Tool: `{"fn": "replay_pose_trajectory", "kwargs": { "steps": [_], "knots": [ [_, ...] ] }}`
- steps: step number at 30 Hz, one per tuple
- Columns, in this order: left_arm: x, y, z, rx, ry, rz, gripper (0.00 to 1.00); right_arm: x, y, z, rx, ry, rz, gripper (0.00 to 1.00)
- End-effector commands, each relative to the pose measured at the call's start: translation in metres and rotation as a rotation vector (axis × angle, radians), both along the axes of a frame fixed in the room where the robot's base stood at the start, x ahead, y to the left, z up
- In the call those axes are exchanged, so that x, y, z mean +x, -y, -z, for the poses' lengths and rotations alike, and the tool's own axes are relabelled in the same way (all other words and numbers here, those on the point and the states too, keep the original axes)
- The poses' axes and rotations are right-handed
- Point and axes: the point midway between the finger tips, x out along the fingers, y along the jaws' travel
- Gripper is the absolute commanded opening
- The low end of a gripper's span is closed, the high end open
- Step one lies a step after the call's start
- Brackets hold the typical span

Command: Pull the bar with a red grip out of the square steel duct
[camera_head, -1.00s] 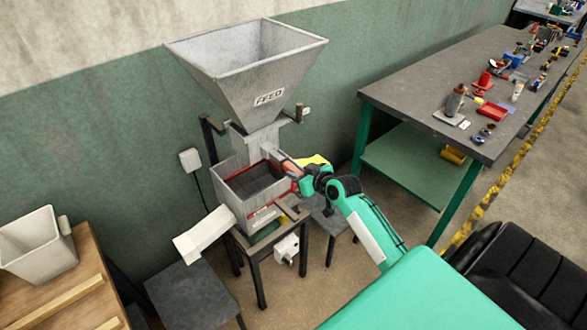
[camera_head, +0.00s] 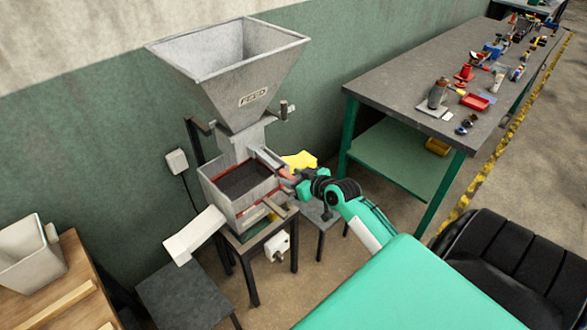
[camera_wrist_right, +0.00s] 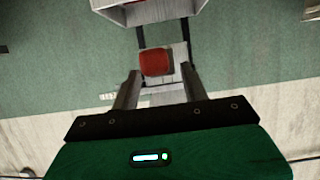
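The bar's red grip (camera_wrist_right: 156,62) sits between the fingertips of my right gripper (camera_wrist_right: 158,70) in the right wrist view. In the head view the red grip (camera_head: 287,173) is small and partly covered by my right gripper (camera_head: 296,177), beside the machine's right side. The grey square steel duct (camera_head: 265,155) slants out there, its mouth toward my gripper. How much of the bar is inside the duct cannot be told. My left gripper is not in view.
The machine has a large feed hopper (camera_head: 235,75) above, a grain box (camera_head: 226,205) and a white chute (camera_head: 194,236). A yellow thing (camera_head: 300,160) lies just behind my gripper. A workbench (camera_head: 400,90) with tools stands at the right.

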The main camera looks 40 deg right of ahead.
Motion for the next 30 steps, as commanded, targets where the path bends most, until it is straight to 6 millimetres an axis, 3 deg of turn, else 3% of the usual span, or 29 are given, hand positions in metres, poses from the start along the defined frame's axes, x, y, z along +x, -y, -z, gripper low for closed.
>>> {"fn": "replay_pose_trajectory", "kwargs": {
  "steps": [9,14,30],
  "knots": [
    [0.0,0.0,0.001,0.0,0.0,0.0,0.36,-0.001,0.0,0.001,0.0,-0.003,0.0,0.49],
    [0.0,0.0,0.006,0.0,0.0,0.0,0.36,-0.012,0.001,-0.001,0.0,-0.003,0.0,0.49],
    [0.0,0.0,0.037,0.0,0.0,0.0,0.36,-0.098,0.007,-0.036,-0.002,-0.003,-0.001,0.49]
  ]
}}
